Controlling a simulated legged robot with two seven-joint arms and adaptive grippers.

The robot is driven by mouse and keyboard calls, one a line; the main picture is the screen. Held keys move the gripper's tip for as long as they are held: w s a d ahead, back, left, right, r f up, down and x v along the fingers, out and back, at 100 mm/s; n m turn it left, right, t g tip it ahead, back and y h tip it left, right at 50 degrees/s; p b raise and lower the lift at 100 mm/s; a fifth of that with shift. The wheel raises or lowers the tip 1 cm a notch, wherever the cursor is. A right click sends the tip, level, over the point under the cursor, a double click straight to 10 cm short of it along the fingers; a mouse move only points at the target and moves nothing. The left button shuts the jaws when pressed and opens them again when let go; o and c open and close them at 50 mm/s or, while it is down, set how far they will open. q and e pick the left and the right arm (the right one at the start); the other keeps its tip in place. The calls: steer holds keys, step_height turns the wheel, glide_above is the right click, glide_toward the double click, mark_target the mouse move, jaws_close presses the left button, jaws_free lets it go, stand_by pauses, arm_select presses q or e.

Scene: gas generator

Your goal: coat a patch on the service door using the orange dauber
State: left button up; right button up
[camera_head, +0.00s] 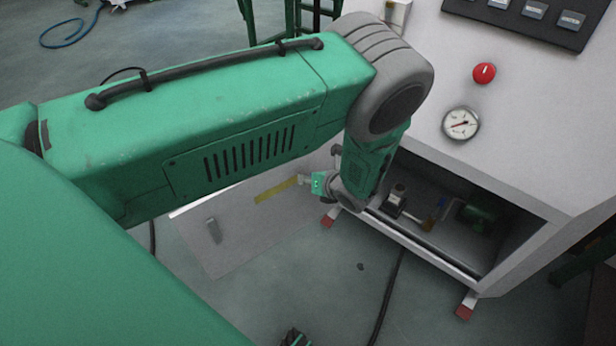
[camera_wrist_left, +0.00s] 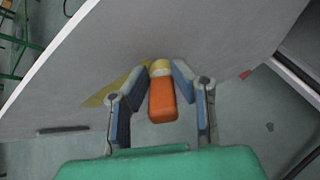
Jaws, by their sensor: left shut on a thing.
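The service door (camera_head: 235,245) is a grey panel swung open, with a yellow strip (camera_head: 275,191) across it. In the left wrist view the door (camera_wrist_left: 200,45) fills the upper part, and the yellow strip (camera_wrist_left: 112,88) lies just left of the dauber. My left gripper (camera_head: 303,180) is at the right end of the strip. In the left wrist view its fingers (camera_wrist_left: 163,92) are shut on the orange dauber (camera_wrist_left: 163,103), whose yellowish tip (camera_wrist_left: 160,67) points at the door. The tip appears at or very near the surface; contact is unclear.
The white generator cabinet (camera_head: 530,120) stands at right, its lower bay open, with a gauge (camera_head: 461,123) and red button (camera_head: 484,73) above. A black cable (camera_head: 385,305) runs down to the floor. A dark object (camera_head: 295,338) is cut off at the bottom edge.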

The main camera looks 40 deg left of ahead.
arm_select(q)
steer(key=shift+s+d+p, duration=0.2)
steer(key=shift+s+d, duration=0.1)
steer(key=shift+d, duration=0.55)
steer(key=shift+s+d+p, duration=0.15)
steer(key=shift+s+d, duration=0.15)
steer(key=shift+d, duration=0.6)
steer(key=shift+s+d+p, duration=0.2)
steer(key=shift+s+d, duration=0.1)
steer(key=shift+d, duration=0.55)
steer(key=shift+s+d, duration=0.25)
steer(key=shift+d, duration=0.45)
steer(key=shift+s+d, duration=0.25)
steer(key=shift+d, duration=0.45)
